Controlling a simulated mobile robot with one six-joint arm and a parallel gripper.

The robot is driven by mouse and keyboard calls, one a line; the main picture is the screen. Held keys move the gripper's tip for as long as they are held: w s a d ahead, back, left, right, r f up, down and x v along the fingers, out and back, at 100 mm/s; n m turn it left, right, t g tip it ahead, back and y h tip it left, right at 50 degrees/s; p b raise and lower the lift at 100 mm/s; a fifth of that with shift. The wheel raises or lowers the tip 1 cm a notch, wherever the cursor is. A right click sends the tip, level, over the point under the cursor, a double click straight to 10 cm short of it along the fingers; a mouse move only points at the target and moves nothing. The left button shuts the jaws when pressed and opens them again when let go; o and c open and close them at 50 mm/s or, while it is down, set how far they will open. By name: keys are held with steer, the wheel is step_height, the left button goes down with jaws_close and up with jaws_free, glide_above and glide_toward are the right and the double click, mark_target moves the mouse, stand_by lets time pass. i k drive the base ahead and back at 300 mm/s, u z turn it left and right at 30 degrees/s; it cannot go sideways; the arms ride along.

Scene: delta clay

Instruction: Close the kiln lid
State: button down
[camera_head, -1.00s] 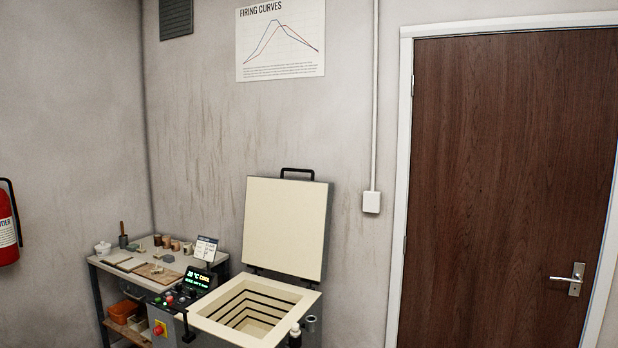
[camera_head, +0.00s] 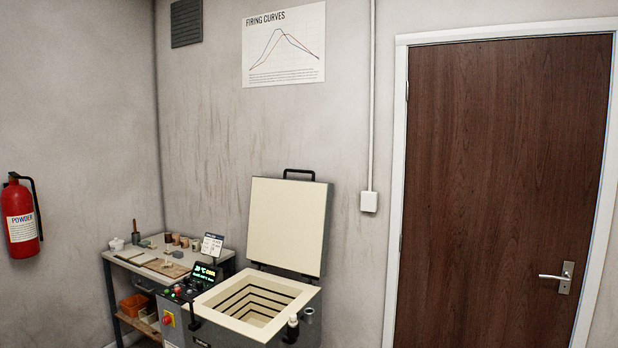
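The kiln (camera_head: 210,308) stands at the lower middle of the head view, against the wall. Its lid (camera_head: 287,225) is raised upright at the back, with the pale inner face toward me. A black handle (camera_head: 299,173) sits on the lid's top edge. The open square chamber shows a pale, stepped lining with dark grooves, and I see nothing inside it. My gripper is not in view.
A side table (camera_head: 130,263) with small pots and tools stands left of the kiln. A control panel with a lit display (camera_head: 204,272) is at the kiln's left. A fire extinguisher (camera_head: 21,222) hangs on the left wall. A closed brown door (camera_head: 500,190) is at right.

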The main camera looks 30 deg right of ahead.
mark_target(288, 219)
steer(key=z, duration=0.15)
steer(key=i, duration=0.95)
steer(key=u, duration=0.1)
